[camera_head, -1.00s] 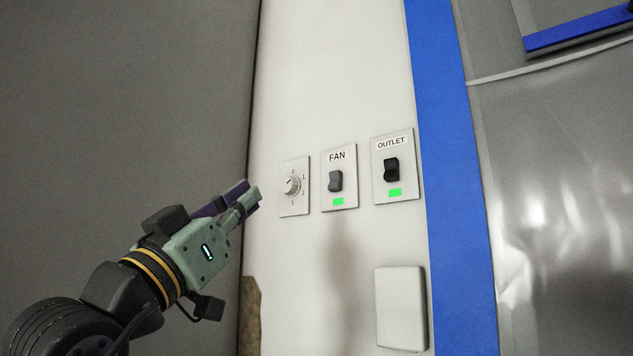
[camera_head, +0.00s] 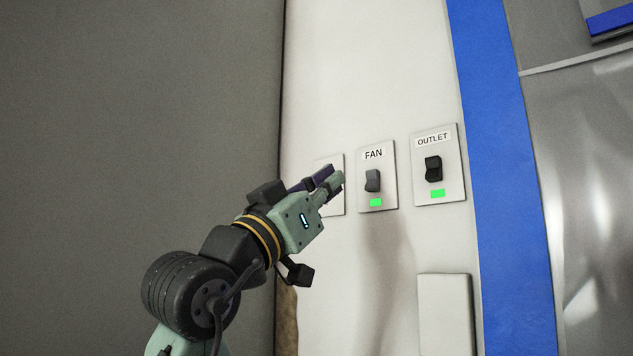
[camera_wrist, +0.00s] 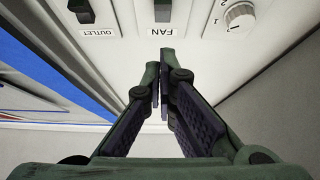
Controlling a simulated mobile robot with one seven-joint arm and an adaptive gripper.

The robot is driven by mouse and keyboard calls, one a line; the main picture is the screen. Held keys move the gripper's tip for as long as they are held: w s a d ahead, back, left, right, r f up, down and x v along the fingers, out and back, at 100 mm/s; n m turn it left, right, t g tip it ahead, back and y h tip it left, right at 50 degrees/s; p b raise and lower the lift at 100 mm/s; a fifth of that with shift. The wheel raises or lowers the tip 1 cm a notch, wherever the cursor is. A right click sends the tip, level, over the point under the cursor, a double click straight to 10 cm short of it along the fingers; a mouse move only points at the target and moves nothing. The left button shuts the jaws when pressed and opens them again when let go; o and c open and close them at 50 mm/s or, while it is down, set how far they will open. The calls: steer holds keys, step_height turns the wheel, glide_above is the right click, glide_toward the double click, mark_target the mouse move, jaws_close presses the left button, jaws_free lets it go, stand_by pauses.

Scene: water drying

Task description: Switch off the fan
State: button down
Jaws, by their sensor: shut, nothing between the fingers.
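The fan switch (camera_head: 373,181) is a dark grey rocker on a white plate labelled FAN, with a lit green indicator (camera_head: 376,202) below it. In the wrist view the fan switch (camera_wrist: 162,11) is at the top centre, upside down, beyond the fingertips. My gripper (camera_head: 333,180) is shut and empty, just left of the fan plate in the head view. It covers most of the dial plate (camera_head: 337,203). In the wrist view my gripper (camera_wrist: 160,92) points toward the wall below the FAN label. No contact with the switch is visible.
The outlet switch (camera_head: 433,168), black with a green indicator, is right of the fan plate. The dial (camera_wrist: 239,16) shows in the wrist view. A blank white box (camera_head: 445,314) sits lower on the wall. A blue strip (camera_head: 497,180) and grey wall (camera_head: 140,110) flank the panel.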

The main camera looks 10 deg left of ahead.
mark_target(372, 181)
steer(key=w+d+p, duration=0.1)
steer(key=w, duration=0.1)
steer(key=w+d+r+p, duration=0.1)
steer(key=w, duration=0.1)
steer(key=w+d+p, duration=0.1)
steer(key=w+d, duration=0.1)
steer(key=shift+d+r, duration=0.1)
steer(key=shift+r, duration=0.2)
